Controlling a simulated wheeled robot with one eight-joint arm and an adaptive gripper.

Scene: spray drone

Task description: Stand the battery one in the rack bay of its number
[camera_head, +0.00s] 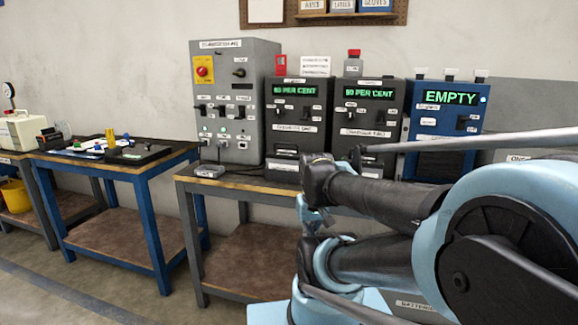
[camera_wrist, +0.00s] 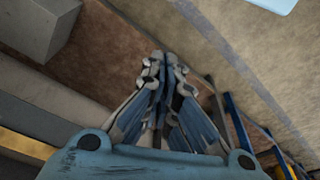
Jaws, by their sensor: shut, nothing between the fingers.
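My gripper (camera_wrist: 160,62) shows in the wrist view with its fingertips together and nothing between them. It points down beside a table, over a brown shelf or floor surface. In the head view my arm crosses the right half, and I cannot make out the fingers there. I cannot pick out battery one or its numbered rack bay in either view. Two dark charging units (camera_head: 294,116) (camera_head: 368,119) with green "PER CENT" displays stand on the middle bench. A blue unit (camera_head: 443,128) reading "EMPTY" stands to their right, partly hidden by my arm.
A grey control cabinet (camera_head: 238,70) stands left of the chargers. A small grey device (camera_head: 210,171) lies near the middle bench's (camera_head: 235,184) left end. A blue-legged table (camera_head: 110,165) farther left holds a dark tray and small parts. A yellow bucket (camera_head: 15,196) is at far left.

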